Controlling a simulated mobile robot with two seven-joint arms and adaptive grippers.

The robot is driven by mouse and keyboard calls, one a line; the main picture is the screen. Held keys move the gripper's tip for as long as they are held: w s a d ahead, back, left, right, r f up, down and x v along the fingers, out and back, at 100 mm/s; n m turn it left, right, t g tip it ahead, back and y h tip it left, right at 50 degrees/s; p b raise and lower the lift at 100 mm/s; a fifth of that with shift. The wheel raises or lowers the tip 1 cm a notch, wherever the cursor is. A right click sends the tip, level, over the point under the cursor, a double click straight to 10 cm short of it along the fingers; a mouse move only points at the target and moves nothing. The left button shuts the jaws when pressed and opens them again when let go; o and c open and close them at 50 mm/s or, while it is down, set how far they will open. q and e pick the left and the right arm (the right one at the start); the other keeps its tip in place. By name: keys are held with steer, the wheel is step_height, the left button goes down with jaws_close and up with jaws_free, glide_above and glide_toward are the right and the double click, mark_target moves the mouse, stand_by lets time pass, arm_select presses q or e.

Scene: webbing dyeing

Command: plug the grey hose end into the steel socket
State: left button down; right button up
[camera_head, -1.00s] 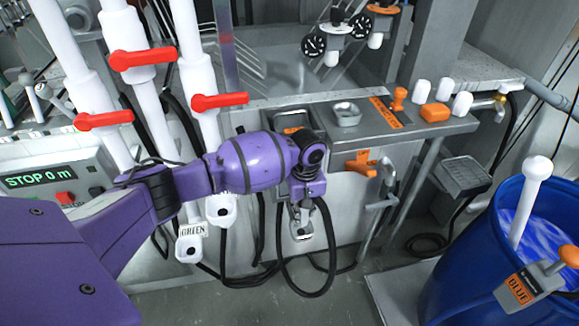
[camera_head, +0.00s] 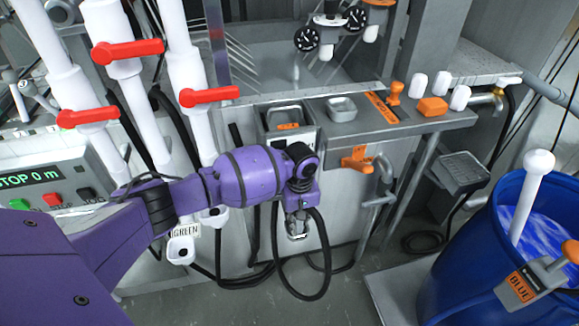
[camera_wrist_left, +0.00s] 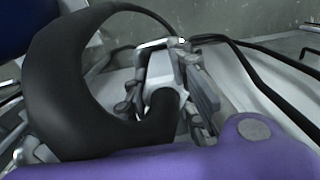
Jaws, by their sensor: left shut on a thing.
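My left gripper (camera_head: 297,228) points down in front of the steel cabinet and is shut on the grey hose end (camera_head: 298,236). In the left wrist view the hose end (camera_wrist_left: 160,75) is between the fingers, with the thick black hose (camera_wrist_left: 52,75) curving from it. In the head view the black hose (camera_head: 328,255) hangs in a loop below the gripper. I cannot pick out the steel socket with certainty; my arm hides part of the cabinet front. My right gripper is not in view.
White pipes with red handles (camera_head: 210,96) stand at the left. A white cup with a GREEN label (camera_head: 185,233) is left of my gripper. An orange valve (camera_head: 357,163) and a bent steel pipe (camera_head: 384,172) are right. A blue barrel (camera_head: 455,270) stands far right.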

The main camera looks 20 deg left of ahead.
arm_select(q)
steer(key=shift+w+r, duration=0.1)
steer(key=c, duration=1.4)
jaws_free()
steer(key=shift+r, duration=0.1)
